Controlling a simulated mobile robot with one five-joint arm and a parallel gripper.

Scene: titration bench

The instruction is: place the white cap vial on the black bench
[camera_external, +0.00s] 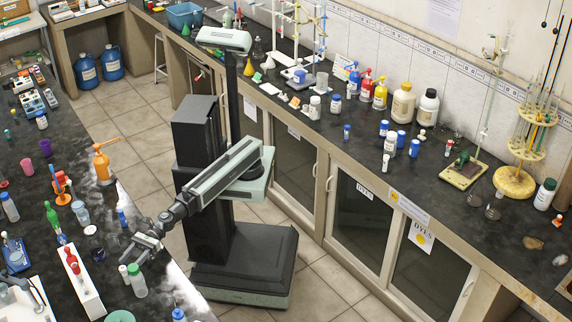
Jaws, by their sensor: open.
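My gripper (138,256) is open over the left black bench (100,210), near its aisle-side edge. A small white-capped vial (124,272) stands just below the gripper's fingertips, beside a green-capped bottle (138,281). I cannot tell whether the fingers touch the vial or are above it; nothing is clearly held. Which of these is the task's vial cannot be told from labels at this size.
A white rack with red-topped items (85,285), an orange bottle (102,165) and a blue vial (122,218) stand near my gripper. The right bench holds several bottles, a yellow rotary stand (515,182) and a burette stand (465,170). Tiled floor lies between the benches.

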